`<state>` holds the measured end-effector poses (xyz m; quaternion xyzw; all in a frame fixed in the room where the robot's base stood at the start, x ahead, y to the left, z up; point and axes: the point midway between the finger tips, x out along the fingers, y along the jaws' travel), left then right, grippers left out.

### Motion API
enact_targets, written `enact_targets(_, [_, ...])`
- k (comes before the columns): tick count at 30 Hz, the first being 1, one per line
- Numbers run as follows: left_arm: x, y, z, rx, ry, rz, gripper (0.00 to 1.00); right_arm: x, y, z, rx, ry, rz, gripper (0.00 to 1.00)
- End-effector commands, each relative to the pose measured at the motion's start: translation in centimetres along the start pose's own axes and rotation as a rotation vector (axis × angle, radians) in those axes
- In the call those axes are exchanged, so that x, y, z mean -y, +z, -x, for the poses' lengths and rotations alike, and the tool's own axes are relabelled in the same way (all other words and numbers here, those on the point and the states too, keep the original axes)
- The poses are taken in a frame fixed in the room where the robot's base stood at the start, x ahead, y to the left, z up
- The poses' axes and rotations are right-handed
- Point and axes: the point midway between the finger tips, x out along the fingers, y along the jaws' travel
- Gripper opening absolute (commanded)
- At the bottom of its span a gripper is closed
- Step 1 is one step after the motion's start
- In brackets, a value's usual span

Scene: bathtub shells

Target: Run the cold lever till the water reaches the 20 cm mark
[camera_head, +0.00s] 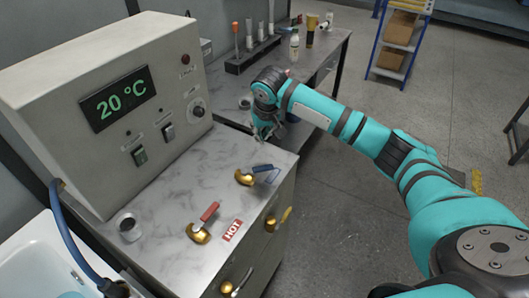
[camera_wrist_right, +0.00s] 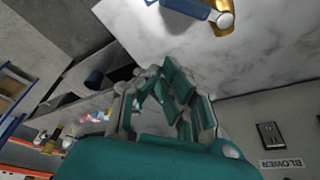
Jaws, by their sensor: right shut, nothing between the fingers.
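The cold lever has a blue handle (camera_head: 262,168) on a brass base (camera_head: 244,177) on the marble counter. Its blue handle (camera_wrist_right: 186,8) and brass base (camera_wrist_right: 228,28) also show at the top of the right wrist view. The hot lever (camera_head: 208,212), with a red handle, stands nearer, beside a HOT label (camera_head: 231,230). My right gripper (camera_head: 264,136) is shut and empty, beyond the cold lever and apart from it; its fingers show in the right wrist view (camera_wrist_right: 165,85). The white tub (camera_head: 28,262) is cut off at lower left, with a bluish patch inside. No depth mark shows. My left gripper is out of view.
A control box (camera_head: 165,50) reading 20 °C stands behind the counter, with switches and a knob. A blue hose (camera_head: 70,240) hangs over the tub. A small jar (camera_head: 129,228) sits at the counter's left. Bottles and a rack (camera_head: 252,56) stand on the far bench.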

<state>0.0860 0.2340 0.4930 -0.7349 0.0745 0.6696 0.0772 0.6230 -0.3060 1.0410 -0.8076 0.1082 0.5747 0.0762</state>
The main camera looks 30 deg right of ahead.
Motion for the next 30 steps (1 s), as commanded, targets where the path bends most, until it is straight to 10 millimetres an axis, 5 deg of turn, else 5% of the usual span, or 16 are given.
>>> enact_targets(13, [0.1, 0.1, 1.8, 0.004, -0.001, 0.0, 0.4, 0.0, 0.0, -8.0, 0.0, 0.001, 0.002, 0.0])
enact_targets(21, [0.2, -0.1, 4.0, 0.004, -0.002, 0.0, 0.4, 0.0, 3.0, -6.5, -0.002, 0.0, 0.006, 0.0])
enact_targets(30, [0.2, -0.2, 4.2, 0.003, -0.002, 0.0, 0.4, 0.1, 3.8, -6.5, -0.003, -0.001, 0.004, 0.0])
